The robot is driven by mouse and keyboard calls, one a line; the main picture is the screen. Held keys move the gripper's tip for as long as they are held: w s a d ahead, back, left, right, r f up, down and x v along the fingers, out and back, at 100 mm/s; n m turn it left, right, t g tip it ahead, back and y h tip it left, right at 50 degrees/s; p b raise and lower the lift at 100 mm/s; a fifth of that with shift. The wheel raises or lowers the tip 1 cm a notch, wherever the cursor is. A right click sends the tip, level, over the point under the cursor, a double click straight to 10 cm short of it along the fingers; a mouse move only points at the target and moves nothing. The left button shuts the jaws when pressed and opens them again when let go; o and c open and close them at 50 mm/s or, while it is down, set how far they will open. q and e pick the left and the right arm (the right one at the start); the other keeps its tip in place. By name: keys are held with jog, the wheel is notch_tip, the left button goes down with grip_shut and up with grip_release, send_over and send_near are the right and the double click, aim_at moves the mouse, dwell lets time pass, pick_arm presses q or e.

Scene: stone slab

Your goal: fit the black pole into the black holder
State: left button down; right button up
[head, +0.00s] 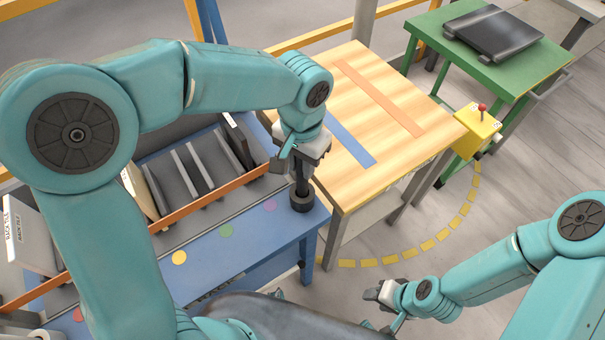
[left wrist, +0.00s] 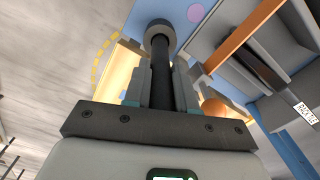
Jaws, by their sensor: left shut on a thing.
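The black pole (head: 303,180) stands roughly upright above the right end of the blue table. My left gripper (head: 301,158) is shut on it from above. In the left wrist view, the black pole (left wrist: 160,85) runs between the two fingers of the left gripper (left wrist: 161,90). The pole's lower end meets the round black holder (head: 302,203), which also shows in the left wrist view (left wrist: 158,27). How deep the pole sits in the holder cannot be told. My right gripper (head: 384,294) is low at the right, away from both; its finger gap is unclear.
The blue table (head: 245,255) has coloured dots and an orange rail (head: 205,200) before a rack of grey plates. A wooden table (head: 390,135) with blue and orange strips stands right behind. A green table (head: 490,65) carries a black tray.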

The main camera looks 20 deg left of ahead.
pick_arm(q)
notch_tip(320, 180, down, 4)
jog(key=shift+f, duration=0.15)
jog(key=shift+w+f, duration=0.15)
jog(key=shift+f, duration=0.25)
jog(key=shift+r, duration=0.1)
jog(key=shift+f, duration=0.2)
jog(key=c, duration=0.9)
grip_release()
